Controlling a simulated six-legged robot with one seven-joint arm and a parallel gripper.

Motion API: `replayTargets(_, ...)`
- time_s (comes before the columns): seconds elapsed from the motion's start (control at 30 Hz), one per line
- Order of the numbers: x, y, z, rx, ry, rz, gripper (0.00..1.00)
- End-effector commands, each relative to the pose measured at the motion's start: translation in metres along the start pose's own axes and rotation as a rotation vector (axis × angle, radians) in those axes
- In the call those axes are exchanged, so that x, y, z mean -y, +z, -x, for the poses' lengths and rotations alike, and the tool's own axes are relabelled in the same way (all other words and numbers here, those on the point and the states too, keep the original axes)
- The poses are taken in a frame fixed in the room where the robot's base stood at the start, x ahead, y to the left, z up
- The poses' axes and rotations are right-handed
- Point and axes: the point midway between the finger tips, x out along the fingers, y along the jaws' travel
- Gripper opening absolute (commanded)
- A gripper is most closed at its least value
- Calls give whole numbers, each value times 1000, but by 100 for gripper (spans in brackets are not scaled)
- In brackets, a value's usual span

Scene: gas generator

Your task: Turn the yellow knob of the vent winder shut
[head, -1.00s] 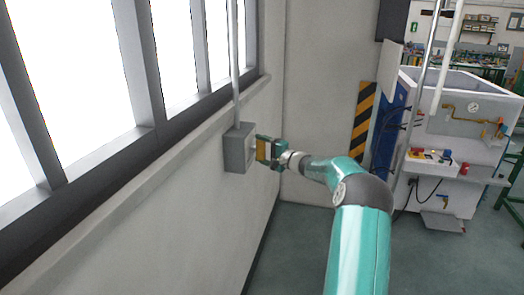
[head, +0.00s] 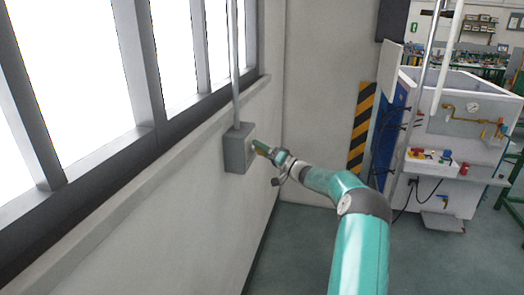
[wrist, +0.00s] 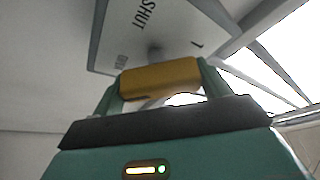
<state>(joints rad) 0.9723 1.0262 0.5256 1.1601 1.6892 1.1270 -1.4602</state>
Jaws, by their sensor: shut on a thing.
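The vent winder is a grey box (head: 237,150) on the wall below the windows, with a pipe rising from its top. In the wrist view its grey face (wrist: 150,35) appears tilted, with the word SHUT and other small marks on it. The yellow knob (wrist: 160,76) is a bar in front of that face, on a short grey shaft. My gripper (wrist: 158,82) is shut on the knob, one finger at each end of the bar. In the head view my gripper (head: 264,150) is at the box's right side and mostly hides the knob.
The window frames (head: 150,90) and sill run along the wall at the left. A white and blue machine (head: 440,130) with gauges and buttons stands at the right. A black and yellow striped panel (head: 361,130) is behind my arm. The floor (head: 310,240) beside the wall is clear.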

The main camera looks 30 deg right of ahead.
Motion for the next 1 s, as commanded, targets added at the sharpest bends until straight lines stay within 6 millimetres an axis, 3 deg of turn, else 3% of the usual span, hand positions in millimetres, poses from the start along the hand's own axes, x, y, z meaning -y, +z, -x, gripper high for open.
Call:
replayTargets(0.57, 0, 0, 0, 1, -15, 37, 54)
replayTargets(0.6, 0, 0, 0, 1, -15, 37, 80)
replayTargets(0.7, 0, 0, 0, 0, -15, 37, 98)
replayTargets(1.0, 0, 0, 2, 0, -14, 35, 98)
